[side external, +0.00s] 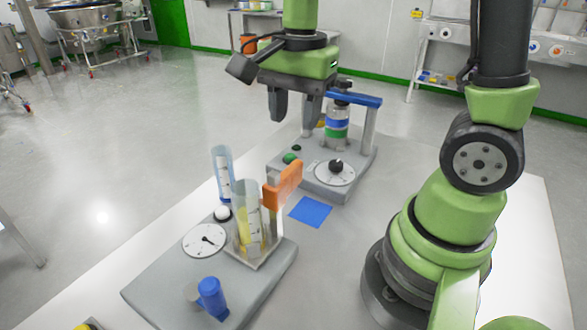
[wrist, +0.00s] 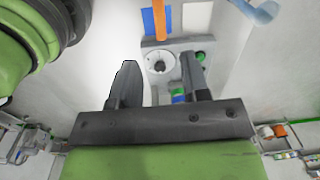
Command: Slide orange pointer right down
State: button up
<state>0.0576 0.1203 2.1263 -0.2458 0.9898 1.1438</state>
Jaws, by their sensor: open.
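The orange pointer (side external: 286,182) stands out at the upper side of the clear upright holder with yellow contents (side external: 249,228), on the near grey base.
The far base (side external: 343,186) carries a dial, green buttons and a bottle (side external: 337,125) under a blue-topped bracket (side external: 354,98), close to my gripper. A flat blue square (side external: 311,211) lies between the bases.

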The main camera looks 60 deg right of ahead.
aim_at(293, 165)
jog(key=shift+w+d+f+m+g, duration=0.1)
jog(key=shift+w+f+m+g, duration=0.05)
jog(key=shift+f+m, duration=0.15)
jog(key=shift+w+d+f+m+g, duration=0.1)
jog(key=shift+f+m+g, duration=0.1)
jog(key=shift+f, duration=0.2)
notch_tip(293, 165, down, 10)
jog(key=shift+r, duration=0.15)
grip_shut()
